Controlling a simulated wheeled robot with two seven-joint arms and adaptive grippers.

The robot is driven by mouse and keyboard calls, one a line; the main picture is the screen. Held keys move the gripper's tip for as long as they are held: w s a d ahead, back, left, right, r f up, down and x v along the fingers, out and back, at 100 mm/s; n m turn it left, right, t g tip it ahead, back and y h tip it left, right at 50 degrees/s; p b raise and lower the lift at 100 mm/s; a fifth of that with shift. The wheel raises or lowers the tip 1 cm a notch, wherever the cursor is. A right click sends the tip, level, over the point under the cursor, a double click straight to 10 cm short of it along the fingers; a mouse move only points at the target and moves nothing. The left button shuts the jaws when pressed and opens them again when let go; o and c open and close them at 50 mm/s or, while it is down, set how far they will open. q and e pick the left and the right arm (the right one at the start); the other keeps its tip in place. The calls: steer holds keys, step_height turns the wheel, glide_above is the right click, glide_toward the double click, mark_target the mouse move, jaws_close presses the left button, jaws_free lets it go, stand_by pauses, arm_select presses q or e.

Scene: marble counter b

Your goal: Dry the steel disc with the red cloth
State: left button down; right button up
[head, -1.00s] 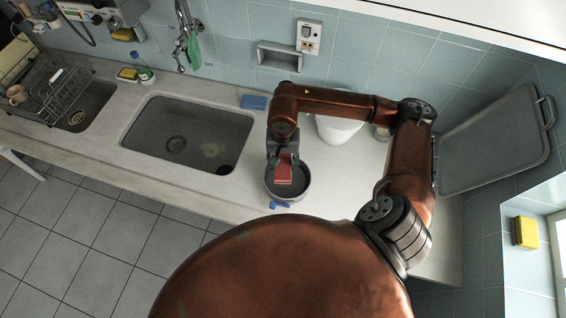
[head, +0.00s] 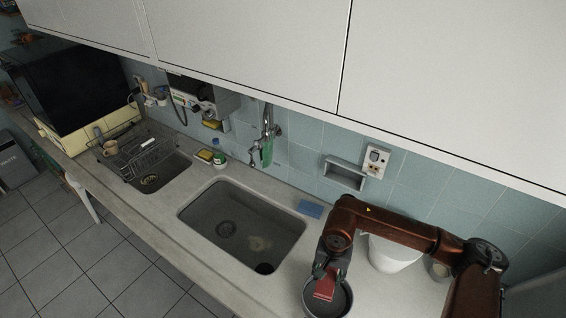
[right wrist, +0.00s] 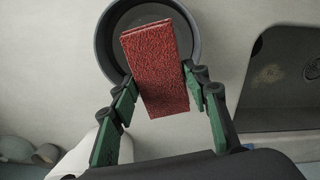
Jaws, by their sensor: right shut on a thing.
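The red cloth (head: 325,284) is a folded, textured block held in my right gripper (head: 328,272). The gripper points down and is shut on the cloth. In the right wrist view the cloth (right wrist: 157,62) sits between the green-padded fingers (right wrist: 160,90). It overlaps a round grey dish-like piece with a raised rim (right wrist: 104,45), the only thing here that could be the steel disc; it also shows in the head view (head: 343,303). I cannot tell whether the cloth touches its floor. The cloth covers part of it. My left gripper is out of view.
A sink (head: 245,225) lies left of the dish, with a blue sponge (head: 310,210) behind its right end. A white container (head: 390,255) stands right of my right gripper, partly behind my arm. A wire rack (head: 140,150) stands far left. The front counter strip is clear.

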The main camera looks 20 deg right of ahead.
steer(key=w+a+r+n, duration=0.1)
steer(key=a+r+n, duration=0.4)
steer(key=n, duration=0.2)
steer(key=shift+w, duration=0.25)
steer(key=shift+a+r, duration=0.1)
steer(key=shift+r, duration=0.05)
